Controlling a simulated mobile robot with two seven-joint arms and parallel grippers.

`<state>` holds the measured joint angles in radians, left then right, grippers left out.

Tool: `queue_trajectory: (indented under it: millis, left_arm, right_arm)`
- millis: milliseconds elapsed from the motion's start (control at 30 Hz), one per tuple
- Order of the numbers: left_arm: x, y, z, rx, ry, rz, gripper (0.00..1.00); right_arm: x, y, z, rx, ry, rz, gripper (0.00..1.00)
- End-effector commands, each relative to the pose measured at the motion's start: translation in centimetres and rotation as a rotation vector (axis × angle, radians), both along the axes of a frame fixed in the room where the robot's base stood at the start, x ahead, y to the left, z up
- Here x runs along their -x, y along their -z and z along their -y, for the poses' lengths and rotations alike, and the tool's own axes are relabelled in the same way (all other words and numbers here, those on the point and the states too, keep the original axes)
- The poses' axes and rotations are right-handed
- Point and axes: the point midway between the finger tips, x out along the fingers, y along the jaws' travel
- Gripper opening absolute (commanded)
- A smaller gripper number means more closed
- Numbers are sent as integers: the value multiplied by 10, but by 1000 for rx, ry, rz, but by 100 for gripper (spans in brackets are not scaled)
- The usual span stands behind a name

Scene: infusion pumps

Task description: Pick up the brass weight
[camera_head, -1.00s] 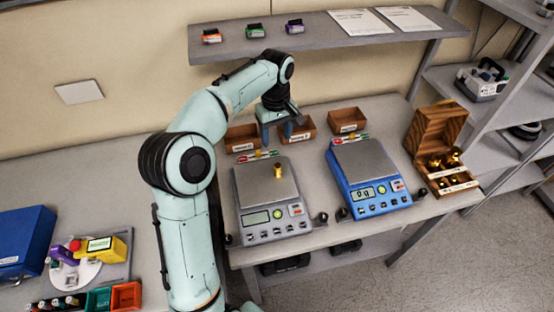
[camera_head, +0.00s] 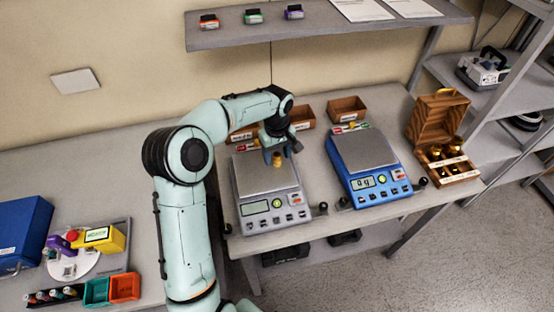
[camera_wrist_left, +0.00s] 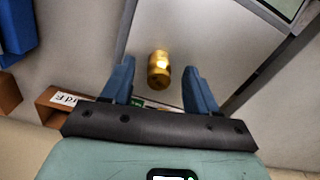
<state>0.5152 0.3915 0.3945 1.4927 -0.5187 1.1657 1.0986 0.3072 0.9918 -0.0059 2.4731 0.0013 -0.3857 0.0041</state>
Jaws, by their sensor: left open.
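A small brass weight (camera_head: 277,160) stands on the pan (camera_head: 261,180) of the grey scale (camera_head: 275,212). My left gripper (camera_head: 277,153) is open just above and around the weight's top in the head view. In the left wrist view the brass weight (camera_wrist_left: 159,69) lies in line with the gap between the two blue fingers of the gripper (camera_wrist_left: 160,85), a little beyond their tips, and appears apart from both. My right gripper is not in view.
A blue scale (camera_head: 369,170) stands to the right, and a wooden box (camera_head: 440,165) with several brass weights beyond it. Small brown bins (camera_head: 346,109) line the back under a grey shelf (camera_head: 330,35). A blue case (camera_head: 22,236) and a tray (camera_head: 118,258) are at left.

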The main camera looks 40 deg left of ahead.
Motion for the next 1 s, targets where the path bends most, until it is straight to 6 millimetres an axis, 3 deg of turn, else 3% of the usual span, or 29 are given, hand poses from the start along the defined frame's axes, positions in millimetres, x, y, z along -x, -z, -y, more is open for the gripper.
queue_trajectory:
  millis: [267,467,833,1000]
  left_arm:
    - [0,4,0,0,1,2,59]
    - [0,3,0,0,1,1,0]
    - [-1,0,0,0,0,4,0]
    - [-2,-16,0,-2,1,5,0]
  right_arm:
    - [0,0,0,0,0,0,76]
    - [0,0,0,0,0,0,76]
    - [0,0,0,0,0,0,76]
    - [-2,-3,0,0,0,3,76]
